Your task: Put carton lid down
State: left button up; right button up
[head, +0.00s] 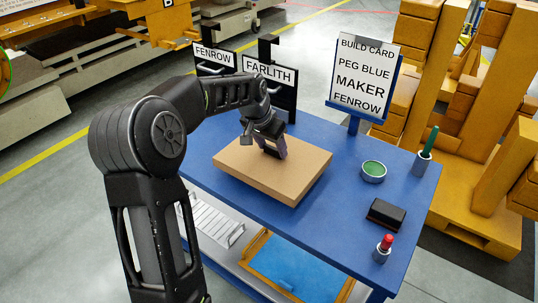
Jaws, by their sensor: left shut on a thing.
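The carton lid (297,179) is a flat tan rectangle over the left part of the blue table (333,221). I cannot tell whether it rests on the table or sits just above it. My left gripper (273,150) points down at the lid's far middle and is shut on it. The fingertips and whatever they pinch are mostly hidden by the gripper itself. No separate carton body shows. My right gripper is not in view.
A build card (362,75) reading PEG BLUE MAKER FENROW stands at the back. A green-topped tin (373,171), a black eraser-like block (385,214), a red-tipped marker (383,249) and a green marker (425,153) stand right.

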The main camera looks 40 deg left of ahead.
aim_at(272, 156)
pick_arm(q)
jog(key=shift+f, duration=1.8)
jog(key=shift+f, duration=0.15)
jog(key=o, duration=1.5)
jog(key=shift+c, duration=0.2)
jog(key=shift+r, duration=0.25)
jog(key=v, duration=1.1)
jog(key=shift+s+r, duration=0.25)
jog(key=shift+r, duration=0.1)
